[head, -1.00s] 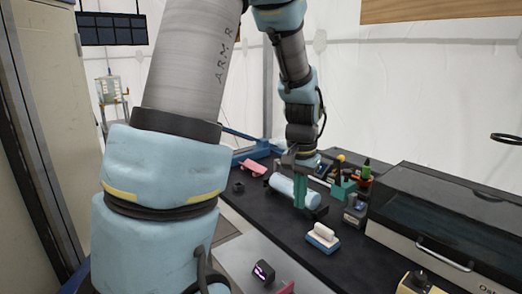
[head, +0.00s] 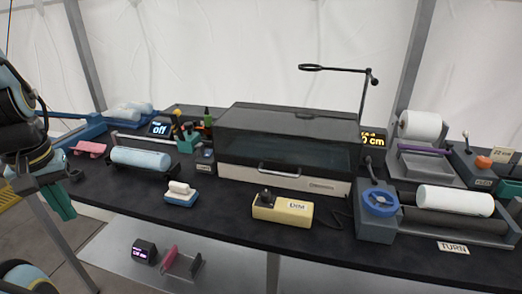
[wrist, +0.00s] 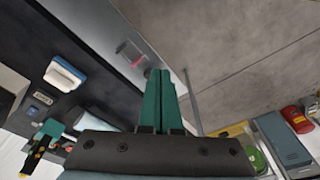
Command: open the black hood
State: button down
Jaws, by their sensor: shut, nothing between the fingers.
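The black hood (head: 285,130) is the dark lid of a boxy machine in the middle of the bench in the head view. It is down over a pale base, with a metal bar handle (head: 279,170) along its front. My gripper (head: 58,203) is at the far left of the head view, in front of the bench and well apart from the hood. In the wrist view the green fingers of my gripper (wrist: 158,100) are together and empty, pointing over the bench edge and floor.
A yellow DIM box (head: 282,210) and a white-and-blue block (head: 181,194) stand in front of the machine. A light blue roll (head: 140,159) lies left. A blue handwheel (head: 380,199) and rollers are right.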

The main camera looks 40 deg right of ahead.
aim_at(295, 137)
jog(key=i+j+z, duration=0.15)
jog(key=j, duration=0.3)
jog(key=i+j+z, duration=0.1)
jog(key=j, duration=0.3)
jog(key=i+j+z, duration=0.15)
jog(key=j, duration=0.3)
jog(key=k, duration=0.05)
